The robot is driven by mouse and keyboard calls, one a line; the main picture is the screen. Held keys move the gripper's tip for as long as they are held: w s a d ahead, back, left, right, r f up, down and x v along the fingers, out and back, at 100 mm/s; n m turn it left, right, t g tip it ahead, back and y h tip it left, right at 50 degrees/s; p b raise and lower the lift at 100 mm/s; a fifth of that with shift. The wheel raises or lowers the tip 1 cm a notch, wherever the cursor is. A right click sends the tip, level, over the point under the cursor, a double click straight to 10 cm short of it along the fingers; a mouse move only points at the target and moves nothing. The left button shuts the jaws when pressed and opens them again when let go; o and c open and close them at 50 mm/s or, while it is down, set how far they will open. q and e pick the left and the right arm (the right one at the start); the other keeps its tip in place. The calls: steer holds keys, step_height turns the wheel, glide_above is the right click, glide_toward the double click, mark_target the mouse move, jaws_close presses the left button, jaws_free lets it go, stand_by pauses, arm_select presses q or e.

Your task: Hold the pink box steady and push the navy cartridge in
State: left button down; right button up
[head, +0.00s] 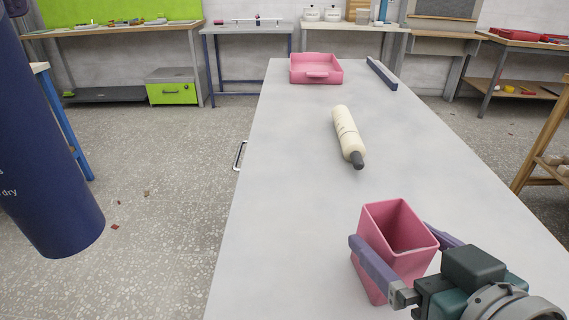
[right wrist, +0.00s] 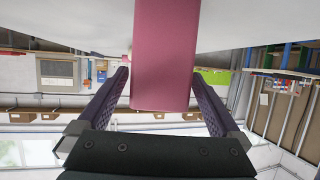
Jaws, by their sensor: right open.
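The pink box (head: 385,270) is open-topped and looks empty; it stands at the near right part of the grey table. My right gripper (head: 393,236) is open, with its purple fingers on either side of the box. In the right wrist view the pink box (right wrist: 162,60) lies between the fingers, with a gap visible on each side. The navy cartridge (head: 45,150) is a large dark blue cylinder with white lettering, close to the camera at the far left. It is above the floor, left of the table, and its top is cut off.
A cream bottle with a dark cap (head: 347,135) lies mid-table. A pink tray (head: 316,79) and a dark bar (head: 381,73) are at the far end. The table (head: 280,220) is clear left of the box. Benches line the back wall.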

mark_target(381, 228)
steer(key=shift+b+x, duration=0.5)
steer(key=shift+x, duration=1.7)
steer(key=shift+c, duration=1)
steer(key=shift+c, duration=0.4)
steer(key=c, duration=1)
